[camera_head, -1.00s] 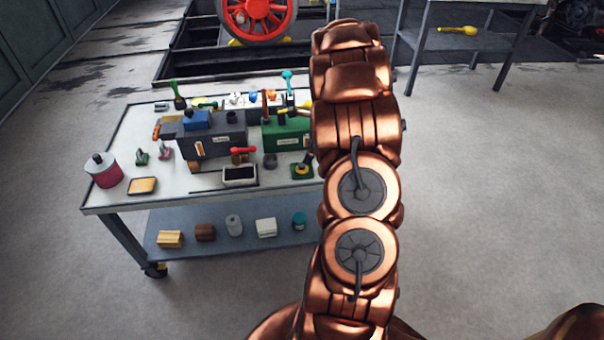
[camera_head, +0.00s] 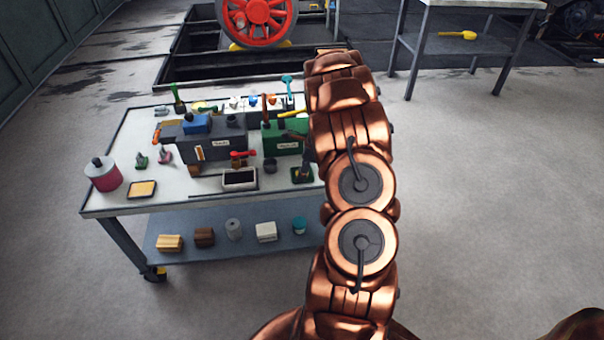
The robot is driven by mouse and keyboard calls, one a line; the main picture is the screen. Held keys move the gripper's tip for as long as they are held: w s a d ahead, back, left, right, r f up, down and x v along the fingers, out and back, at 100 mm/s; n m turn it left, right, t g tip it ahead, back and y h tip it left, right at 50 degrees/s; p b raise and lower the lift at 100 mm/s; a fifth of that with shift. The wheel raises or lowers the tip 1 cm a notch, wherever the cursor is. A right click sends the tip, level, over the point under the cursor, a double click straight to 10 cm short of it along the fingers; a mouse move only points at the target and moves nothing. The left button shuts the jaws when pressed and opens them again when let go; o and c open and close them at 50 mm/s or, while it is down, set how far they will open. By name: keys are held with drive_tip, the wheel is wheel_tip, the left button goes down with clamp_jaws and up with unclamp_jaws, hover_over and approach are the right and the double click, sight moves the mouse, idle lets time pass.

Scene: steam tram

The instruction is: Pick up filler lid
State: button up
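I cannot surely tell which piece is the filler lid. A small dark green square piece (camera_head: 301,175) lies at the right of the white-topped workbench (camera_head: 115,202), close beside my arm. A dark slim shape (camera_head: 307,149) stands over it at the arm's edge and may be part of my gripper. The rest of my gripper is hidden behind my copper arm, so I cannot see its fingers' opening or any hold. The yellow top of the green piece is now mostly covered.
The bench also holds a grey box (camera_head: 213,146), a green box (camera_head: 283,136), a black-rimmed tray (camera_head: 239,180), a pink-and-grey can (camera_head: 103,174) and a yellow-topped pad (camera_head: 142,189). Several items stand on its lower shelf (camera_head: 185,250). Floor right of my arm is clear.

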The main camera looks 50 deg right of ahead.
drive_tip(key=c, duration=1.2)
drive_tip(key=shift+r, duration=0.15)
